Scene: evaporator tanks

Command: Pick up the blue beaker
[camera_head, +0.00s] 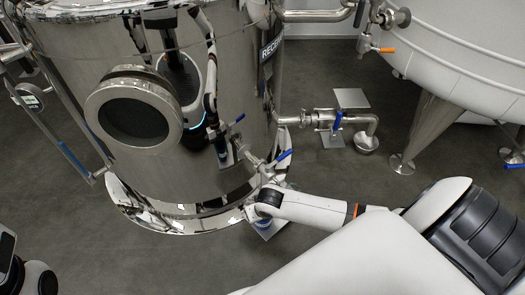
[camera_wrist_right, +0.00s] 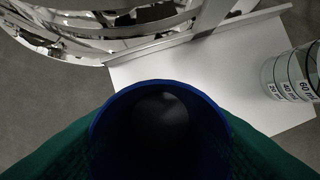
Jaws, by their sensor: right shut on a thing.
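The blue beaker (camera_wrist_right: 160,88) shows from above in the right wrist view, with its round rim and dark inside at the bottom centre. The green fingers of my right gripper (camera_wrist_right: 160,135) are at its left and right sides and shut on it. The beaker is over a white plate (camera_wrist_right: 210,70); I cannot tell whether it still touches the plate. My left gripper is not in view.
A clear glass beaker with volume marks (camera_wrist_right: 290,75) stands at the right of the plate. The shiny steel tank (camera_head: 190,120) rises close to my right wrist. Pipes with a blue-handled valve (camera_head: 337,120) stick out to its right. Grey floor (camera_head: 345,170) is open beyond my arm.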

